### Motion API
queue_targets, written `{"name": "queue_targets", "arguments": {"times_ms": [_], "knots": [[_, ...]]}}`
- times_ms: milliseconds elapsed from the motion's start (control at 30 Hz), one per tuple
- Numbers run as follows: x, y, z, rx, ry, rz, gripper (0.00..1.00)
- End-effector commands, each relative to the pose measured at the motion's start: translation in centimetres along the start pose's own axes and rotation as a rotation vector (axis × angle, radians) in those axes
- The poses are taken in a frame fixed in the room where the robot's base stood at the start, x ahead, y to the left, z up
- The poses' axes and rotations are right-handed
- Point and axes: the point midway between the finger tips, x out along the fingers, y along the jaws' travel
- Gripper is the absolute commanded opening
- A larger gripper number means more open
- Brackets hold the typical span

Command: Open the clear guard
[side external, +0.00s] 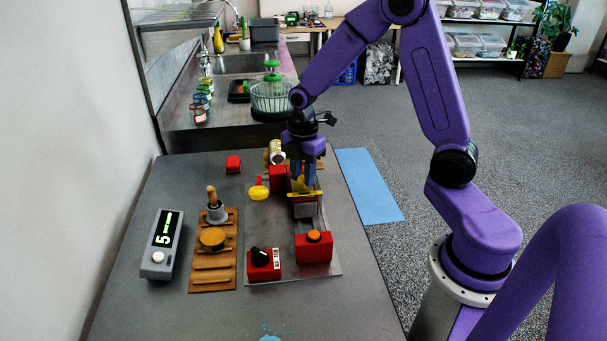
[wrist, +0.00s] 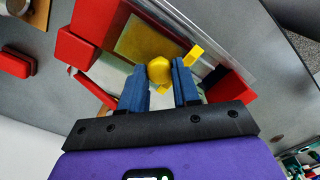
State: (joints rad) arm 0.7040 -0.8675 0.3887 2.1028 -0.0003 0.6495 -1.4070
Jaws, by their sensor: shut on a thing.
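A small machine stands on a grey base plate (side external: 262,275) on the table, with red blocks and a yellow strip (side external: 305,194) at its front. My gripper (side external: 303,178) reaches down to this machine from above. In the wrist view, its two blue fingers (wrist: 160,76) are shut on a rounded yellow knob (wrist: 159,69), one on each side. The clear guard's see-through faces are hard to make out in both views, and the fingers cover part of that area. I cannot tell how far the guard is open.
On the base plate are a red box with a black dial (side external: 262,261) and a red box with an orange button (side external: 314,246). A wooden rack (side external: 212,277) and a grey display unit (side external: 161,245) stand to the left.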

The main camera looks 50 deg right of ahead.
Motion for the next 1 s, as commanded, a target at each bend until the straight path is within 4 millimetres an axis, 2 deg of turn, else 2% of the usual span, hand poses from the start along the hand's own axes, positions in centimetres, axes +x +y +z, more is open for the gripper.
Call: {"name": "queue_targets", "arguments": {"times_ms": [33, 100, 400, 533, 667, 1000], "knots": [[-0.1, 0.1, 0.0, 0.000, 0.001, 0.003, 0.41], [-0.1, 0.0, -0.1, 0.000, 0.001, 0.002, 0.57], [-0.1, 0.0, -0.1, 0.000, 0.000, 0.001, 0.57], [-1.0, 0.1, -0.1, 0.000, 0.001, 0.002, 0.57], [-3.1, 0.1, -0.1, 0.000, 0.001, 0.006, 0.57], [-10.3, 0.1, -0.1, 0.000, 0.001, 0.008, 0.57]]}}
